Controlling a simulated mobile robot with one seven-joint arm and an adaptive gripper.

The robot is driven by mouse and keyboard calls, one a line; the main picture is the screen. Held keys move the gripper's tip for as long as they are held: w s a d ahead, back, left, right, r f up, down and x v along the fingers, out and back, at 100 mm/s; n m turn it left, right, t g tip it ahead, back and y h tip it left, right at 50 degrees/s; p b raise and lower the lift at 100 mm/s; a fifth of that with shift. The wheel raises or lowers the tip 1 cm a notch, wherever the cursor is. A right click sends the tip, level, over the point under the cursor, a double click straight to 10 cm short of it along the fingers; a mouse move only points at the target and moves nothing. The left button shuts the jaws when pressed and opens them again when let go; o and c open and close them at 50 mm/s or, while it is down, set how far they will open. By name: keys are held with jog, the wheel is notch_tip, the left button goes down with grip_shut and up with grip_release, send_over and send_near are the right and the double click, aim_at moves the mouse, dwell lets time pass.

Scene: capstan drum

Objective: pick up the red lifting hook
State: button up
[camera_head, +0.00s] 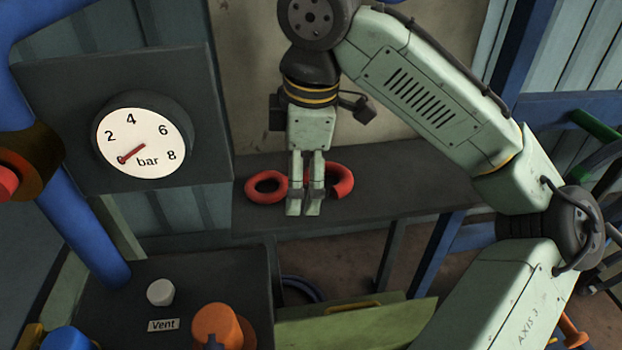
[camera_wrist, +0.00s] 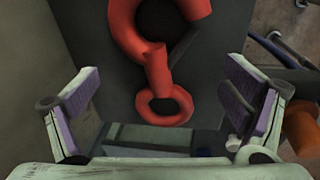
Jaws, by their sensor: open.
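The red lifting hook (camera_head: 342,180) lies on a dark shelf (camera_head: 400,193). Its closed ring shows left of my fingers and its curved open part shows right of them. My gripper (camera_head: 303,210) points down in front of it, and its fingers hide the hook's middle. In the wrist view the red hook (camera_wrist: 157,72) lies beyond the open fingers, its ring low in the middle and its curve cut off by the top edge. My gripper (camera_wrist: 160,95) has a purple-grey pad on each side, both apart from the hook. Nothing is held.
A pressure gauge (camera_head: 140,142) on a dark panel stands left of the shelf. A dark box at the lower left carries a white knob (camera_head: 160,292), a "Vent" label and an orange knob (camera_head: 217,326). A blue pipe (camera_head: 90,235) runs down the left. The shelf's right part is bare.

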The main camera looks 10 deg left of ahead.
jog(key=shift+c, duration=0.5)
jog(key=shift+r, duration=0.1)
jog(key=c, duration=1.8)
